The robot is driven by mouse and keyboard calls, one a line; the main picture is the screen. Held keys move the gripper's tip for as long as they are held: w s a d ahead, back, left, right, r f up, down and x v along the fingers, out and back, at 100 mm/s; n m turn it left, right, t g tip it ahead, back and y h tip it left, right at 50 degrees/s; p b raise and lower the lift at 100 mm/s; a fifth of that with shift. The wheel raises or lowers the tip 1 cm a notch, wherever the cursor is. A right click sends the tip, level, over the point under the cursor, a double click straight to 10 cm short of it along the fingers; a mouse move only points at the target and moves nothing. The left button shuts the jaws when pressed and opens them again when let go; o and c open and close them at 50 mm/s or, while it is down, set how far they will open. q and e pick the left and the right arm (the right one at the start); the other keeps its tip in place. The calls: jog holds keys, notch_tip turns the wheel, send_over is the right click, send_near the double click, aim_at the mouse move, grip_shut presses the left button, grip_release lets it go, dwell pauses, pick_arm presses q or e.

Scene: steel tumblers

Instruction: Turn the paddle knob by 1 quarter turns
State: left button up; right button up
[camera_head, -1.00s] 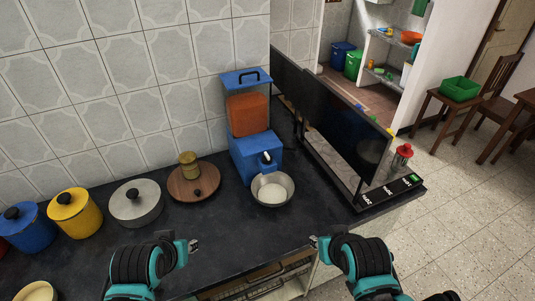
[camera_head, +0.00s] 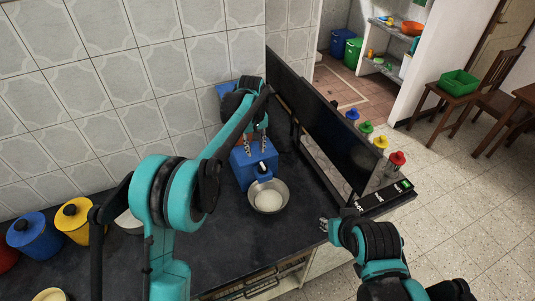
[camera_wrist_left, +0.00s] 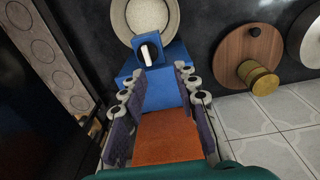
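A blue dispenser (camera_head: 241,170) stands on the dark counter against the tiled wall. Its paddle knob (camera_head: 263,170), dark with a white paddle, is on the front; it also shows in the left wrist view (camera_wrist_left: 148,52). The orange hopper (camera_wrist_left: 166,138) lies between my left fingers in the wrist view; my arm mostly hides it in the head view. My left gripper (camera_head: 255,144) is open, above the blue body and behind the knob, not touching the knob. My right gripper (camera_head: 324,224) is low at the counter's front right; its finger opening is too small to judge.
A metal bowl (camera_head: 269,202) with pale contents stands under the knob. A dark upright panel (camera_head: 340,140) stands to the right, with several coloured-lid canisters beyond. Blue (camera_head: 32,232) and yellow (camera_head: 76,221) pots stand at left.

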aim_at(263, 165)
pick_arm(q)
jog(key=shift+w+d+f+g, duration=0.3)
jog(key=shift+w+d+f, duration=0.7)
jog(key=shift+d, duration=0.15)
jog(key=shift+w+d+f, duration=0.1)
jog(key=shift+d+f, duration=0.05)
jog(key=shift+f, duration=0.2)
notch_tip(263, 165, down, 8)
jog(key=shift+r, duration=0.2)
grip_shut()
